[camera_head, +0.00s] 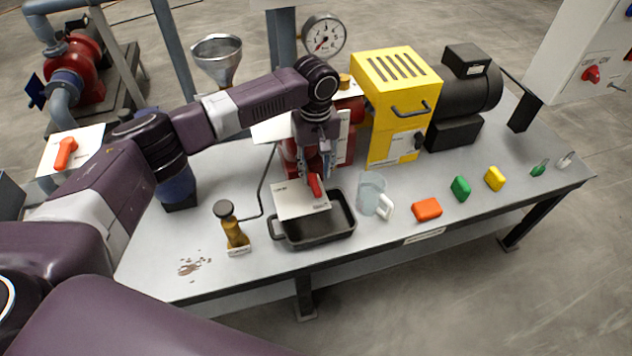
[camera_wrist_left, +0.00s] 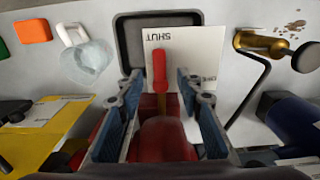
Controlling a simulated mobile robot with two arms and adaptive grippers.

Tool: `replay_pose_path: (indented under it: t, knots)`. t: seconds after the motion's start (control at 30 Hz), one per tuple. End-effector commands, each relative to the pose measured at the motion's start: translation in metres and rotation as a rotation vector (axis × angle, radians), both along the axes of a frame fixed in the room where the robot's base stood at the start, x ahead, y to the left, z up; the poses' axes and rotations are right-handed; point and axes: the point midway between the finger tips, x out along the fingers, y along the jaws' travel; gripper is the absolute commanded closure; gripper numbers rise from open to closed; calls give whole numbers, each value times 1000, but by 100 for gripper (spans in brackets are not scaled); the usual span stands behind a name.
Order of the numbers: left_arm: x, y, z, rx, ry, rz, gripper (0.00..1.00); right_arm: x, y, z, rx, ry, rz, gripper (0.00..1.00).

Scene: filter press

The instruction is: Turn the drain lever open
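The drain lever (camera_head: 315,185) has a red handle and sits in front of a white placard (camera_head: 298,200), above a black tray (camera_head: 345,221). In the left wrist view the lever's red handle (camera_wrist_left: 160,70) points straight at the printed word SHUT on the placard. My left gripper (camera_head: 317,172) is at the lever. In the left wrist view its two fingers (camera_wrist_left: 162,92) are spread, one on each side of the lever, with a gap on both sides. The fingers partly hide the lever's base in the head view. My right gripper is not in view.
A clear jug (camera_head: 370,192) stands right of the tray. A brass handled valve (camera_head: 235,228) stands left of it. The yellow housing (camera_head: 390,110) and black motor (camera_head: 470,85) stand behind. Several small coloured blocks lie to the right, including an orange one (camera_head: 427,209).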

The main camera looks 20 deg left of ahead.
Motion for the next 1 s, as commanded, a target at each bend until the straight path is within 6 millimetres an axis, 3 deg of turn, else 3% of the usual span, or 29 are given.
replay_pose_path:
  t: [0.3, 0.67, 1.0]
  knots:
    - [0, 0, -46, 0, 0, -2, 67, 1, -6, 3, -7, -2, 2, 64]
    - [0, 0, -54, 0, -1, -3, 67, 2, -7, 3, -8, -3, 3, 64]
    - [0, -1, -54, -1, -2, -3, 100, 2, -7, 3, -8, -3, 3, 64]
